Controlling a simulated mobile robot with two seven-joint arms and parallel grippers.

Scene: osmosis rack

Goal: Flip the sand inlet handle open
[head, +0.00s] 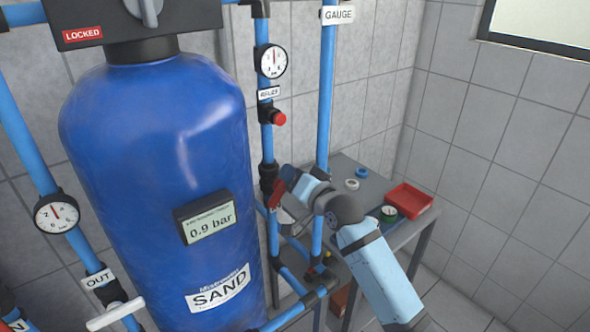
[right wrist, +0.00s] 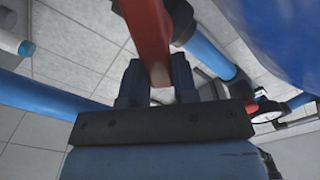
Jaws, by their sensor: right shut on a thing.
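The blue sand tank (head: 165,130) marked SAND fills the left half of the head view. To its right a blue vertical pipe carries a black valve body (head: 268,172) with a red handle (head: 276,194). I see no inlet label at this handle. My right gripper (head: 284,188) is at the red handle, shut on it, and partly covers it. In the right wrist view the red handle (right wrist: 148,35) runs between the two dark fingers (right wrist: 156,80). The handle's far end is cut off there. My left gripper is not in view.
A gauge (head: 271,61) and a red relief knob (head: 279,118) sit above on the same pipe. The GAUGE pipe (head: 326,90) stands close to my right gripper. A grey table (head: 352,222) with a red tray (head: 408,199) stands behind. An OUT valve's white handle (head: 115,314) is lower left.

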